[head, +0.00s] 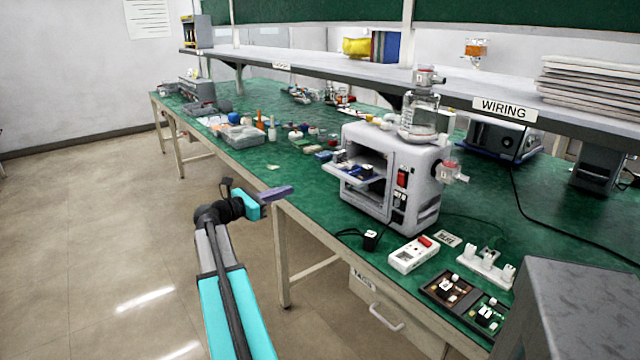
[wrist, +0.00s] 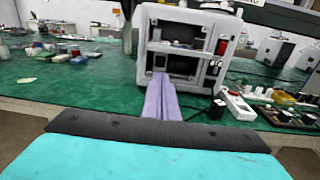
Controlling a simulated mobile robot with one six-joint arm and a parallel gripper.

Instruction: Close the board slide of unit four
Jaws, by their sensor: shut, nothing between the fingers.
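A pale grey pump unit (head: 425,185) stands at the bench's front edge with its front bay open. I cannot read a unit number on it. Its board slide (head: 345,172) sticks out of the bay toward the left, with dark and blue parts on it. In the wrist view the unit (wrist: 216,45) is straight ahead; the slide (wrist: 165,47) shows there as a pale bar across the bay. My gripper (head: 290,190) has purple fingers, shut and empty, in front of the bench edge, left of the slide and apart from it. The fingers (wrist: 160,80) hide part of the bay's lower area.
A glass jar (head: 420,118) stands on top of the unit. A shelf (head: 330,75) runs above the bench.

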